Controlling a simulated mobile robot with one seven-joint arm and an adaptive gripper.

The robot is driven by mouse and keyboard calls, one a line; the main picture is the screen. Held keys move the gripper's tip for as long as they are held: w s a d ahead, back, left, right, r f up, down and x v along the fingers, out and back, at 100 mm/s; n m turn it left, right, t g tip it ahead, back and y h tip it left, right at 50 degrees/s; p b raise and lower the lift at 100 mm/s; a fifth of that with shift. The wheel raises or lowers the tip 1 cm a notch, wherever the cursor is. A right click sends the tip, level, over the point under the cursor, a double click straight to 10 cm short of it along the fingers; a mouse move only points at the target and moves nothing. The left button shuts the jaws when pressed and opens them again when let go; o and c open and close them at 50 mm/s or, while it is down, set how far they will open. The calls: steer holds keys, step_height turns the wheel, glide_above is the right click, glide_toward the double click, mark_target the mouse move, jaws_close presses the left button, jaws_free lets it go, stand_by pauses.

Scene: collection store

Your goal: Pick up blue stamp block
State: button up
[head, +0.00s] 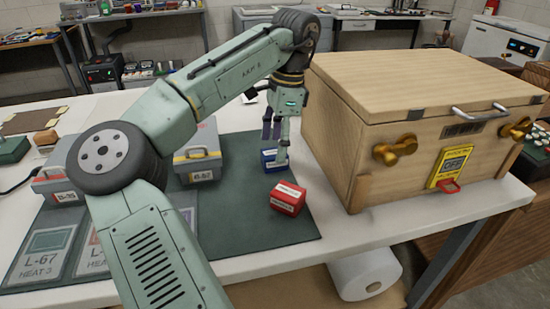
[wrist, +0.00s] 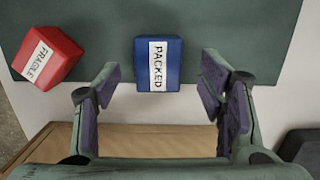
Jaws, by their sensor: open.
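The blue stamp block (wrist: 174,63) has a white label reading PACKED and sits on the dark green mat (wrist: 100,20). In the head view the blue block (head: 268,159) is partly hidden by my gripper (head: 275,150). In the wrist view my gripper (wrist: 160,90) is open and empty, its two fingers apart. The blue block lies ahead of the fingertips, between their lines. It does not look gripped; I cannot tell the exact height of the fingers above it.
A red block (head: 288,198) labelled FRAGILE sits close to the blue one. A large wooden crate (head: 335,165) with brass knobs stands just to the right. Grey boxes (head: 198,165) stand to the left. The front of the mat is clear around the red block.

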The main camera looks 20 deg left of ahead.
mark_target(275, 152)
steer(key=shift+s+a+f, duration=0.1)
steer(key=shift+f, duration=0.7)
steer(key=shift+s+a+f, duration=0.1)
steer(key=shift+f, duration=0.65)
steer(key=shift+c, duration=0.2)
steer(key=c, duration=1.2)
